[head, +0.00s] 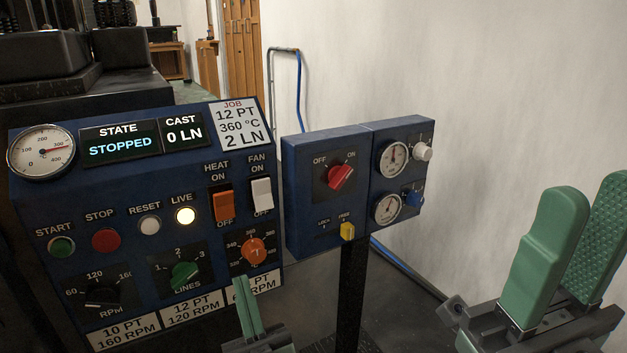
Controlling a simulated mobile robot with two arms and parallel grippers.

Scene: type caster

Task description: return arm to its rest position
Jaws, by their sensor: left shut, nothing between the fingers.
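My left gripper (242,282) is at the bottom centre, its two narrow green fingers together with nothing between them. Its fingertips stand in front of the lower right part of the blue control console (130,190), covering part of a label there. I cannot tell whether they touch it. My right gripper (582,215) is large and near at the lower right. Its green fingers are apart and empty, in front of the pale wall. Most of both arms is out of view.
A blue box with a red OFF/ON knob (340,177) stands on a black post (350,290) between my grippers. Beside it is a panel with two gauges (392,160). The console display (120,143) reads STOPPED, 0 LN. The pale wall (500,90) bounds the right.

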